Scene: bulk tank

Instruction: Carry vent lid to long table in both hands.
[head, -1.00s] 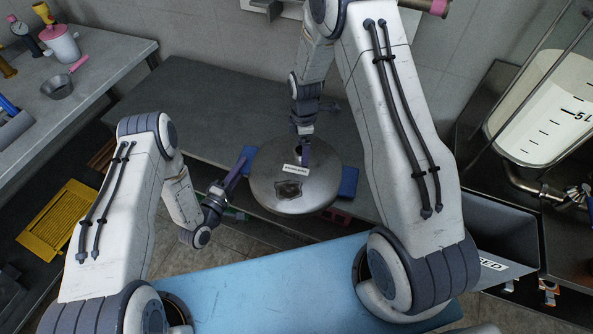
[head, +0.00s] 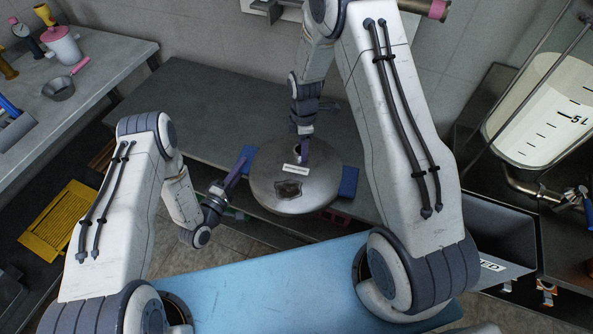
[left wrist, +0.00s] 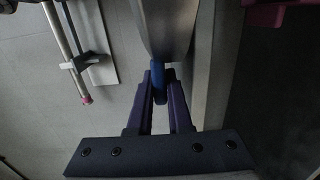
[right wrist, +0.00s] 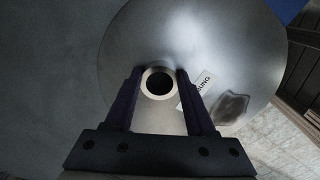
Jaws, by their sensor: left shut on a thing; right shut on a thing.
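The vent lid (head: 315,188) is a round grey steel disc with a white label, a dark patch, a short central neck and blue handles at its sides. It is in the air at the front edge of the long dark grey table (head: 210,100). My left gripper (head: 243,162) is shut on the lid's left blue handle, which shows between its fingers in the left wrist view (left wrist: 158,75). My right gripper (head: 304,153) is shut on the central neck, seen from above in the right wrist view (right wrist: 158,84). The right blue handle (head: 349,181) is free.
A blue surface (head: 270,285) lies in front of me. A grey bench (head: 110,55) with a pot and pan stands at left, a yellow slotted rack (head: 58,222) below it. At right are a grey bin (head: 498,232) and a clear tank (head: 545,115). The long table's visible top is largely bare.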

